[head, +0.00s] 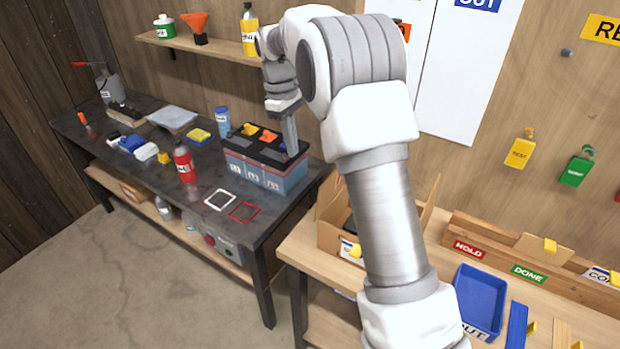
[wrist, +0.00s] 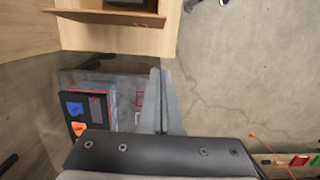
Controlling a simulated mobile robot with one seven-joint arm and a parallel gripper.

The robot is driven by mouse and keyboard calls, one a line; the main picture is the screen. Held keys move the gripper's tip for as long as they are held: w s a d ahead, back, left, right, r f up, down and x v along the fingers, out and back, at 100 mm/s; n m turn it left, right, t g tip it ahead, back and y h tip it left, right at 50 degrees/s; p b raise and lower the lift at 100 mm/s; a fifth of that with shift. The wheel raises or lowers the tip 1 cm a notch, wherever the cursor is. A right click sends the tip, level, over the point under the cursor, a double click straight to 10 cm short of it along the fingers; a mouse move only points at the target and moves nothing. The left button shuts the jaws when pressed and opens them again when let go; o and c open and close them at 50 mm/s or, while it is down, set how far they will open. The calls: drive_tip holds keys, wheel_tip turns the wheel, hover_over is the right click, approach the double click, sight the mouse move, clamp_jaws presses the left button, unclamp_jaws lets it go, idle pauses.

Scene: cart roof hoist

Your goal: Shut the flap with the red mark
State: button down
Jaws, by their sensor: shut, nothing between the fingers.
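A grey-blue battery box (head: 262,176) with a black top stands on the dark bench. The wrist view shows a blue piece (wrist: 74,108) and an orange piece (wrist: 78,128) on the black top. An open cardboard box (head: 328,212) with raised flaps is on the wooden table. I cannot make out a red mark on any flap. My gripper (head: 291,152) points down at the battery's right end, shut and empty; contact is unclear. Its fingers show in the wrist view (wrist: 158,72).
The bench also holds a red bottle (head: 184,162), a blue bottle (head: 222,121) and white and red outlines (head: 243,212). A shelf (head: 190,46) hangs behind the bench.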

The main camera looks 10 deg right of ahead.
drive_tip(key=s+d+f+p, duration=0.1)
drive_tip(key=s+d+f, duration=0.1)
drive_tip(key=f, duration=0.3)
drive_tip(key=s+d+f+p, duration=0.1)
drive_tip(key=f, duration=0.3)
drive_tip(key=shift+s+d+f, duration=0.35)
drive_tip(key=shift+s+f, duration=0.05)
drive_tip(key=shift+s+d+t+y+b, duration=0.3)
drive_tip(key=shift+d+b, duration=0.05)
drive_tip(key=shift+b, duration=0.25)
